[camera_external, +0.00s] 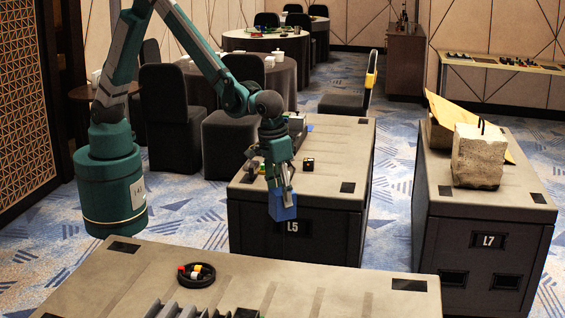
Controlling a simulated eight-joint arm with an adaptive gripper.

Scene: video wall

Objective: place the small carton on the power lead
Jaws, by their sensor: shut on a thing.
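My gripper (282,188) points down and is shut on a small blue box (283,207), which may be the small carton. The box is held in the air and appears in front of the near edge of the cabinet marked L5 (340,196). I cannot make out the power lead for certain. A black ring-shaped thing (197,283) with small red, white and yellow pieces in it lies on the near table (330,297); I cannot tell whether it is a coiled lead or a dish.
A small dark cube (308,164) and other small items stand on the L5 cabinet beside my gripper. The L7 cabinet (440,200) at right bears a rough stone block (478,158) and a tan board (452,112). Grey ridged parts (178,309) lie at the near table's front.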

